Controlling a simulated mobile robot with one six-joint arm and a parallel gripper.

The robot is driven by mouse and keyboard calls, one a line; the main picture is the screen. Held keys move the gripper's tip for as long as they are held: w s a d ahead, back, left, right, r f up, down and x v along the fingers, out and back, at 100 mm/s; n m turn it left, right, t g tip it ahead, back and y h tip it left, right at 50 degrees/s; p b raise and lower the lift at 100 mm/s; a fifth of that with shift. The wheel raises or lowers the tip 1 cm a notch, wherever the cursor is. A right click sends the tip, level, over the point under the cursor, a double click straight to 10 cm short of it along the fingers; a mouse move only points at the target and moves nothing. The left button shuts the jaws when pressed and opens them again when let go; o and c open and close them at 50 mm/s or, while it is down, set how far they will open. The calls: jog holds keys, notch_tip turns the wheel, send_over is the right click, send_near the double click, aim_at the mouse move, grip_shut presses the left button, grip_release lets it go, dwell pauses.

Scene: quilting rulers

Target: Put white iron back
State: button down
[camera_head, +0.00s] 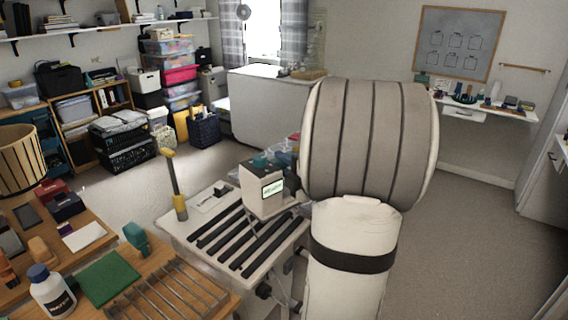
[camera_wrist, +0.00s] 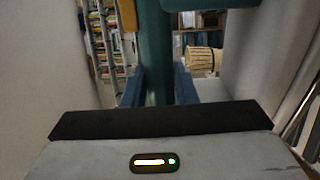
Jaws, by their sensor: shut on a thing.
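In the wrist view, the blue fingers of my gripper (camera_wrist: 160,88) stand on both sides of a teal upright piece (camera_wrist: 157,45), shut on it. A teal part also crosses the top right there. I cannot tell whether this piece belongs to the white iron. In the head view my pale arm fills the middle right, and I cannot make out my gripper. A pale box with a lit label (camera_head: 264,192) is beside my arm, over a white stand with dark bars (camera_head: 240,240). I cannot clearly identify a white iron in either view.
A yellow-and-dark upright tool (camera_head: 175,185) stands at the stand's back left. The right floor is clear.

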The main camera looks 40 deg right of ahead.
jog(key=w+a+r+n+g+y, duration=0.1)
jog(key=w+a+n+y, duration=0.2)
jog(key=w+a, duration=0.3)
jog(key=a+y, duration=0.1)
jog(key=a, duration=0.3)
jog(key=shift+w+r+y+p, duration=0.2)
jog(key=shift+y+p, duration=0.1)
jog(key=shift+y, duration=0.1)
jog(key=shift+a, duration=0.1)
jog(key=shift+s+b, duration=0.1)
jog(key=shift+b, duration=0.35)
